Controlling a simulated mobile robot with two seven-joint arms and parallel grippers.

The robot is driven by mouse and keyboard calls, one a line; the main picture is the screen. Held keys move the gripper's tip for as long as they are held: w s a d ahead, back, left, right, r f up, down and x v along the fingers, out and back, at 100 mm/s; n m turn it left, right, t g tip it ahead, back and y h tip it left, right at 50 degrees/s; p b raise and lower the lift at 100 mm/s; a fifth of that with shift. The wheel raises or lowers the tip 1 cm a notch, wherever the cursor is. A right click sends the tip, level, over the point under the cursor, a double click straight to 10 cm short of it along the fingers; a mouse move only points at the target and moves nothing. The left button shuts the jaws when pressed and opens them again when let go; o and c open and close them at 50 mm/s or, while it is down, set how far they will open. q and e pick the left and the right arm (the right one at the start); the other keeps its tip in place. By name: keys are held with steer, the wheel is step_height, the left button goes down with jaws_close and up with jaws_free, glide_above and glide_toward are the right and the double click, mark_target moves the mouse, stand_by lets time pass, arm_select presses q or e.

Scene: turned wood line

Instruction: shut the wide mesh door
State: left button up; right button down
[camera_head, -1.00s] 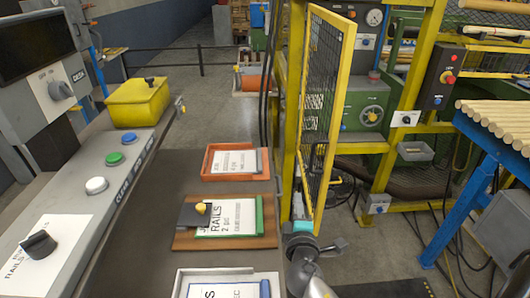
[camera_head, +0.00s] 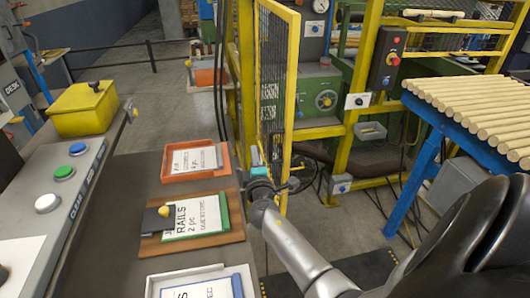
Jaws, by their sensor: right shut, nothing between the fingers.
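The wide mesh door (camera_head: 272,85) has a yellow frame and dark mesh. It stands open, seen at a steep angle, with its near edge towards me. My right gripper (camera_head: 260,172) is shut and empty. It is low beside the door's bottom part, close to the yellow post; I cannot tell whether it touches the door. My grey right arm reaches to it from the lower right. The door's lower corner is partly hidden around the gripper. My left gripper is not in view.
A dark bench with an orange tray (camera_head: 223,158), a wooden clipboard (camera_head: 236,234) and a white tray (camera_head: 157,281) lies left of my right gripper. A green machine (camera_head: 316,85) stands behind the door. A blue rack (camera_head: 467,142) bearing wooden rods is at right.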

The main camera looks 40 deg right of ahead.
steer(key=shift+s+d, duration=0.35)
steer(key=shift+d, duration=0.4)
steer(key=shift+s+d, duration=0.35)
steer(key=shift+d, duration=0.4)
